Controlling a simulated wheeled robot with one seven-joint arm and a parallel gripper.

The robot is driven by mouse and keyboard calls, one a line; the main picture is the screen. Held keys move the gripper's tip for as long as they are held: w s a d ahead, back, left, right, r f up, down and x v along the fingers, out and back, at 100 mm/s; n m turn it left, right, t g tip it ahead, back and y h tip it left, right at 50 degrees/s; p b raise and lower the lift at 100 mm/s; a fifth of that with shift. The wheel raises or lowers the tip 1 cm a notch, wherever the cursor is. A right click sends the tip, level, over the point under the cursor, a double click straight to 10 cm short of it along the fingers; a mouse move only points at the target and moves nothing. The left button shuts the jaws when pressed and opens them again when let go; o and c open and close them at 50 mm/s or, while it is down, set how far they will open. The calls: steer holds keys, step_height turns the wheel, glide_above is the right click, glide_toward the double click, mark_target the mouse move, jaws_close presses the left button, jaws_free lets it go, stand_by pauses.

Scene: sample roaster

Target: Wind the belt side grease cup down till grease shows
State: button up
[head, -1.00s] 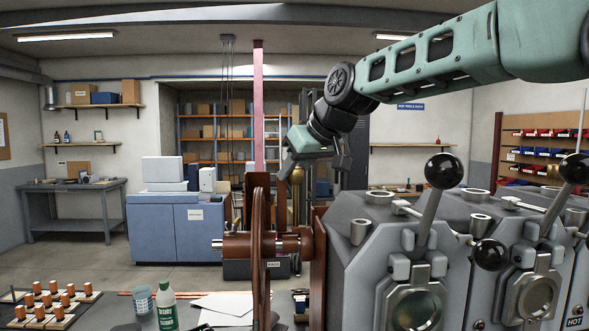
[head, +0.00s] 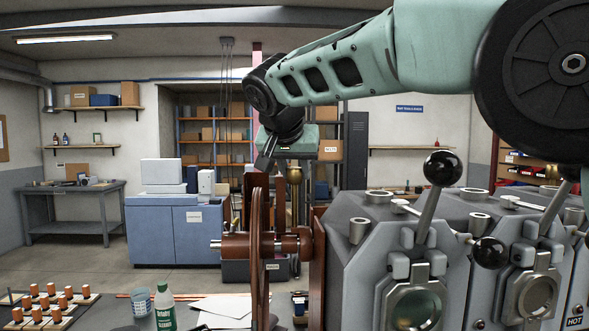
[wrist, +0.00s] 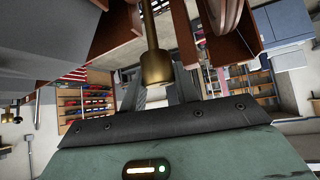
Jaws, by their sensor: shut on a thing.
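A brass grease cup (head: 296,178) stands upright on the drive end behind the red pulley wheel (head: 258,250). In the wrist view the cup (wrist: 155,45) appears as a long brass stem with a wider cap, between two grey fingers. My gripper (head: 281,160) reaches it from above, and it also shows in the wrist view (wrist: 158,88). Its jaws are shut on the cap. Where the far finger touches is hidden. I cannot make out any grease at the cup.
The grey roaster (head: 370,265) with black-knobbed levers (head: 441,168) stands close at the right. A blue cabinet (head: 175,230) stands behind, across open floor.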

steer(key=m+g+h+p, duration=0.1)
steer(key=m+h+p, duration=0.1)
steer(key=m, duration=0.1)
steer(key=shift+r+h, duration=0.15)
steer(key=shift+h, duration=0.15)
steer(key=shift+m+g+h+p, duration=0.4)
steer(key=shift+m+h+p, duration=0.1)
steer(key=shift+m+p, duration=0.5)
steer(key=shift+f+m, duration=0.2)
steer(key=shift+m, duration=0.1)
steer(key=o, duration=1)
steer(key=shift+c, duration=0.2)
steer(key=p+v, duration=0.3)
steer(key=v, duration=1.4)
steer(key=shift+a+r+p, duration=0.2)
steer(key=shift+p, duration=0.2)
